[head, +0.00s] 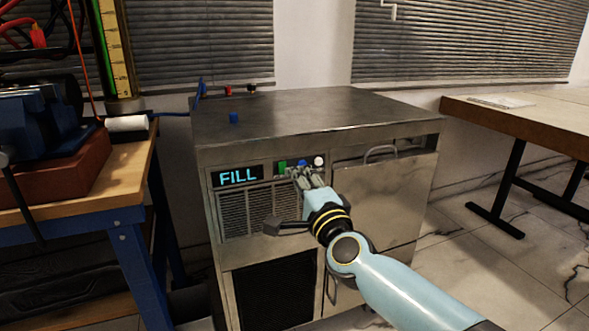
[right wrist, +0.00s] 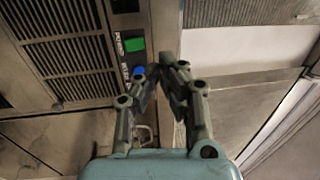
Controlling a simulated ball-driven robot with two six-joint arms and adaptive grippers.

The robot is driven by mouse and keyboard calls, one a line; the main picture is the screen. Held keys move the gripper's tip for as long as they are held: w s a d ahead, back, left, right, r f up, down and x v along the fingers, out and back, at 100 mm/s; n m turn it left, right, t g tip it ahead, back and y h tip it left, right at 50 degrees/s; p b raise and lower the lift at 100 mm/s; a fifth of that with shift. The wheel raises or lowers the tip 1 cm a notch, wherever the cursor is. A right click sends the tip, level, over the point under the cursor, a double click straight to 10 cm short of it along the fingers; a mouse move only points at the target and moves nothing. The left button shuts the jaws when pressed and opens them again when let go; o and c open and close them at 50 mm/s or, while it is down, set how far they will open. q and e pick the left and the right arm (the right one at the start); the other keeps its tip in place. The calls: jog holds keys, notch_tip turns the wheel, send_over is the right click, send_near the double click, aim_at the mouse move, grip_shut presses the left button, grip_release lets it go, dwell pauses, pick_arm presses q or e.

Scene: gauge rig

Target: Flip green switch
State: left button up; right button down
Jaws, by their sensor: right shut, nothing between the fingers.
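The green switch (head: 282,167) is on the front panel of the metal cabinet (head: 320,106), just right of the lit FILL display (head: 237,177). It also shows in the right wrist view (right wrist: 134,44) as a bright green block beside a printed label. My right gripper (head: 299,174) is shut and empty, with its fingertips in front of the panel, a little right of and below the green switch. In the right wrist view the fingertips (right wrist: 161,76) are close to the blue switch (right wrist: 139,71); I cannot tell whether they touch it. My left gripper is out of view.
A white knob (head: 319,160) sits right of the blue switch. A vent grille (head: 246,214) and a handled door (head: 385,200) fill the cabinet front. A workbench (head: 130,190) stands at left and a wooden table (head: 530,122) at right. Open floor lies between cabinet and table.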

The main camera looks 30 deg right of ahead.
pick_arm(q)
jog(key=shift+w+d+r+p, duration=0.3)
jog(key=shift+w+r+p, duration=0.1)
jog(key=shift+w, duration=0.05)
pick_arm(e)
jog(key=s, duration=0.2)
jog(key=s+a+r, duration=0.1)
jog(key=s, duration=0.2)
jog(key=shift+s+a+r, duration=0.15)
jog(key=shift+s, duration=0.2)
